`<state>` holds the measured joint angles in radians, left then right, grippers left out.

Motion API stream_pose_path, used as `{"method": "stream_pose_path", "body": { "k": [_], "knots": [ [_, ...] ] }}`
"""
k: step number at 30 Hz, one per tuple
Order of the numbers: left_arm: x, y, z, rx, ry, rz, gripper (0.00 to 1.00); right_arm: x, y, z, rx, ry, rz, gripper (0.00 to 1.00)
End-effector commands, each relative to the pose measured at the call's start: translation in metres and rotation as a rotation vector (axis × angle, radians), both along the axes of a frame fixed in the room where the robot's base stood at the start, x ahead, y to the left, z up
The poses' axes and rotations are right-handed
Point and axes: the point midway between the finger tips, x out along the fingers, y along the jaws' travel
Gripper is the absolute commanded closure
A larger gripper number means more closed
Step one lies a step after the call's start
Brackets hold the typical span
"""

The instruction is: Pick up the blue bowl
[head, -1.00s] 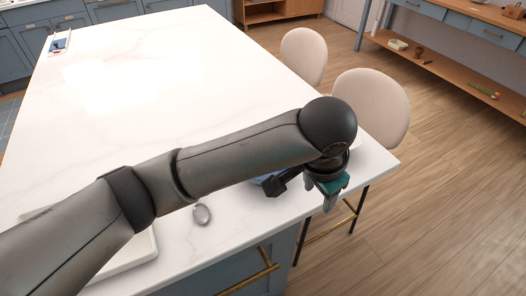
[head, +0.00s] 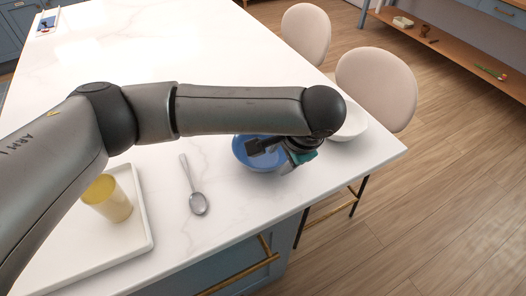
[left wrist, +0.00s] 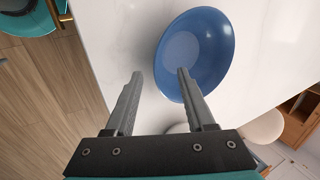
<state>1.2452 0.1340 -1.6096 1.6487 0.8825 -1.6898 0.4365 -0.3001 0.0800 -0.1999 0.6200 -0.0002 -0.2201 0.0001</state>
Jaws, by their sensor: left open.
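The blue bowl (head: 247,158) stands upright on the white island top, near its front edge, partly covered by my left arm in the head view. In the left wrist view the blue bowl (left wrist: 213,47) is ahead of the fingers, its rim close to the right-hand finger. My left gripper (head: 290,168) is at the bowl's right side in the head view. I cannot tell whether a finger touches the bowl. My right gripper does not show.
A white bowl (head: 352,122) stands right of the blue bowl, partly behind my arm. A spoon (head: 197,200) lies to the left. A white tray (head: 138,240) holds a yellow cup (head: 107,199). Chairs (head: 376,84) stand along the island's right side. The far countertop (head: 150,45) is mostly clear.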

Motion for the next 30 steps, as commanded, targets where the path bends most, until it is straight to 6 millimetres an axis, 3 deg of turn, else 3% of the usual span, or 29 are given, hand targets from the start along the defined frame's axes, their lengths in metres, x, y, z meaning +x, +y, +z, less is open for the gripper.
{"method": "stream_pose_path", "body": {
  "k": [5,15,23,30],
  "knots": [
    [0.004,0.002,-0.011,0.001,0.0,0.0,0.45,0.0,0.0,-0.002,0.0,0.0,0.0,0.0],
    [0.02,0.008,-0.052,0.0,0.0,0.001,0.45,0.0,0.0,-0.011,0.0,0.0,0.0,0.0],
    [0.021,0.008,-0.055,-0.002,-0.001,-0.001,0.45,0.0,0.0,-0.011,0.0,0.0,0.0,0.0],
    [0.021,0.008,-0.054,-0.001,0.0,0.0,0.7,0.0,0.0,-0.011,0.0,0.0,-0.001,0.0]
  ]
}}
